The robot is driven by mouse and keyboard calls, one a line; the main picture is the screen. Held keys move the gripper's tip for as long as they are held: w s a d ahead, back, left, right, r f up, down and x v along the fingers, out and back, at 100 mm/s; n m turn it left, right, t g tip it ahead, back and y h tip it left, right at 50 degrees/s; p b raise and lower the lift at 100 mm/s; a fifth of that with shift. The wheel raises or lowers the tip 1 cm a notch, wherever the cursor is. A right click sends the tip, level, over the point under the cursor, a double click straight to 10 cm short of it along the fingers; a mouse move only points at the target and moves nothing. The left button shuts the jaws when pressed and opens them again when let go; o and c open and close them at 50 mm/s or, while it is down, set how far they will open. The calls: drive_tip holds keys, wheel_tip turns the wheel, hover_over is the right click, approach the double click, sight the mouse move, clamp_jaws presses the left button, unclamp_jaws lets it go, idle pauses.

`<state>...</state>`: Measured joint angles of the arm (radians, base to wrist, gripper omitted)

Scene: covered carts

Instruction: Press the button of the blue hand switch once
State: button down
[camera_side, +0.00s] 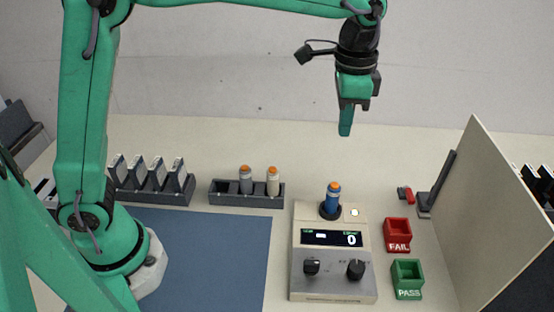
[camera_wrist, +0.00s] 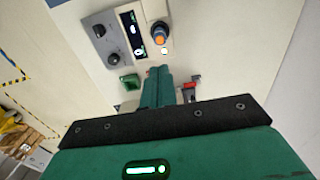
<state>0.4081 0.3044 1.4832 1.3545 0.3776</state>
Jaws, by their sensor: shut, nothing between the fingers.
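The blue hand switch (camera_side: 333,200) stands upright in the round socket of a beige tester (camera_side: 302,238), with its orange button (camera_side: 334,187) on top. The tester's display (camera_side: 331,238) reads 0. In the wrist view the orange button (camera_wrist: 159,39) faces the camera, beyond my fingertips. My gripper (camera_side: 345,134) is shut and empty, pointing down. It hangs well above the tester, apart from the switch. Its closed fingers show in the wrist view (camera_wrist: 158,72).
A dark rack (camera_side: 246,201) holds a grey and a cream switch, left of the tester. A red FAIL bin (camera_side: 398,227) and green PASS bin (camera_side: 407,270) stand to its right, before an upright panel (camera_side: 490,220). A blue mat (camera_side: 215,255) lies clear at left.

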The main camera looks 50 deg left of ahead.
sight(334, 184)
wheel_tip(334, 184, down, 13)
drive_tip(key=shift+f, duration=0.1)
idle(0.6)
drive_tip(key=shift+f, duration=0.1)
drive_tip(key=shift+s+f, duration=0.1)
drive_tip(key=shift+f, duration=0.85)
wheel_tip(334, 184, up, 15)
drive_tip(key=shift+w+r, duration=0.15)
drive_tip(key=shift+w, duration=0.1)
idle(0.9)
